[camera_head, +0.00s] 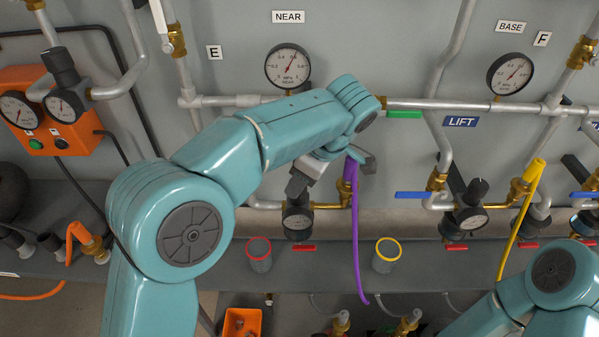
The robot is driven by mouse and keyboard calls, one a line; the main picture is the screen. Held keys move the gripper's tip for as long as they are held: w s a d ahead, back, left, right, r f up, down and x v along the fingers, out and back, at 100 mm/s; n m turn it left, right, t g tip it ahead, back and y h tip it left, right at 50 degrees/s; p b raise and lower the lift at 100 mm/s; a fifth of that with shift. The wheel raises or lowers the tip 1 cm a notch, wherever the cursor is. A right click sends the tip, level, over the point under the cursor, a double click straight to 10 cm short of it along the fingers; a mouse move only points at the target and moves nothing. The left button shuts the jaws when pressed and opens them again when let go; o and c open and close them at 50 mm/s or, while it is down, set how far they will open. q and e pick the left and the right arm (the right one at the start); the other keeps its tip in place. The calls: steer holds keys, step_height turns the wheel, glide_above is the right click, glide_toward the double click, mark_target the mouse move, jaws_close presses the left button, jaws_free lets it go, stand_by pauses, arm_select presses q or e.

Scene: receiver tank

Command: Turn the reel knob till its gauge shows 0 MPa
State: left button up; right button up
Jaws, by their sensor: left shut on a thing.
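My left gripper (299,187) reaches down over a small regulator in the middle and is shut on its knob, which is mostly hidden by the fingers. Just below is that regulator's dark round gauge (298,223), with a pale face too small to read. No label reading "reel" shows; my left arm covers the wall above this regulator. My right arm enters at the lower right, and its gripper is out of view.
A purple hose (356,230) hangs just right of the left gripper. The NEAR gauge (288,66) is above my arm. The LIFT regulator (467,205) and a yellow lever or hose (522,215) are to the right. Red-rimmed (259,255) and yellow-rimmed (386,256) cups stand below.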

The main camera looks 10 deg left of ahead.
arm_select(q)
steer(key=shift+w+d+r+n+g+p, duration=0.1)
steer(key=shift+n+g+p, duration=0.2)
steer(key=shift+n, duration=0.3)
steer(key=shift+r+n+g+p, duration=0.1)
steer(key=shift+n+g+p, duration=0.1)
steer(key=shift+n+p, duration=0.3)
steer(key=shift+f+n, duration=0.1)
steer(key=shift+n, duration=0.3)
steer(key=o, duration=1)
steer(key=shift+o, duration=0.2)
steer(key=p+v, duration=0.7)
steer(key=v, duration=0.9)
steer(key=shift+d, duration=0.15)
